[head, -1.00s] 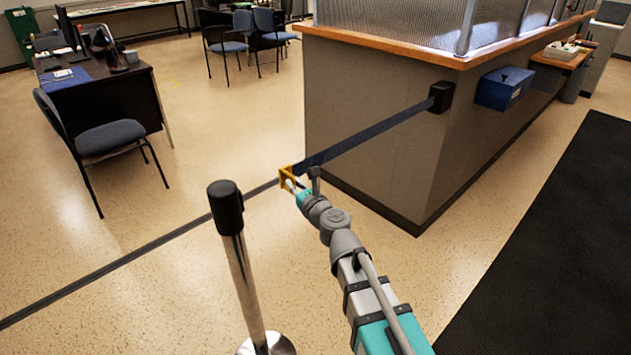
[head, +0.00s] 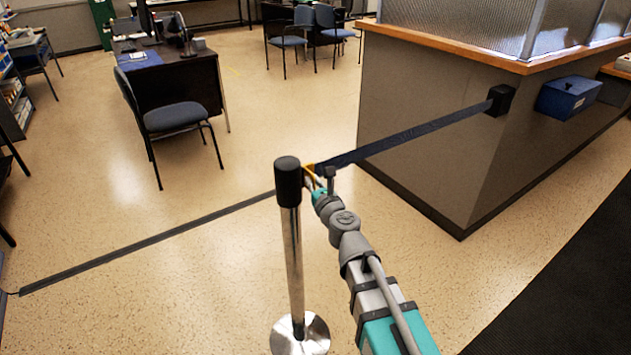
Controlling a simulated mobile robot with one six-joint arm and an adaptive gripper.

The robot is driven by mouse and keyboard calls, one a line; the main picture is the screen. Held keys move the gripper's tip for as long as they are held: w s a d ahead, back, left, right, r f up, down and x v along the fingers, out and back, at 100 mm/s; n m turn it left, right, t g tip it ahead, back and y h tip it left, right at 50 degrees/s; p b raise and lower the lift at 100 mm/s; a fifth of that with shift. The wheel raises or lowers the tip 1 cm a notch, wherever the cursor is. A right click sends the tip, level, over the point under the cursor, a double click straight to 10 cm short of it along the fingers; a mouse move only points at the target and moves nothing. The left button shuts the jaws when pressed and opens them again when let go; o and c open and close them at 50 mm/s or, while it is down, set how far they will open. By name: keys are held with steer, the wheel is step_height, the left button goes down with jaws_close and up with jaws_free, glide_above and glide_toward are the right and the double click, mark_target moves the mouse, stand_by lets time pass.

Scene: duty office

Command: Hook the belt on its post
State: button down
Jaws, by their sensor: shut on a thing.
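The dark belt (head: 415,134) runs from a black wall unit (head: 501,100) on the counter's side down to my gripper (head: 318,177).
The grey counter (head: 425,175) with a wooden top stands at the right, with a blue box (head: 568,97) on its side. A blue chair (head: 174,116) and desk stand beyond. A black mat (head: 570,290) lies at lower right.

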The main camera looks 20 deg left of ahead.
steer(key=shift+s+a+f, duration=0.1)
steer(key=shift+s+a, duration=0.05)
steer(key=shift+s, duration=0.2)
steer(key=c, duration=0.8)
jaws_free()
steer(key=shift+o, duration=0.4)
steer(key=shift+w, duration=0.1)
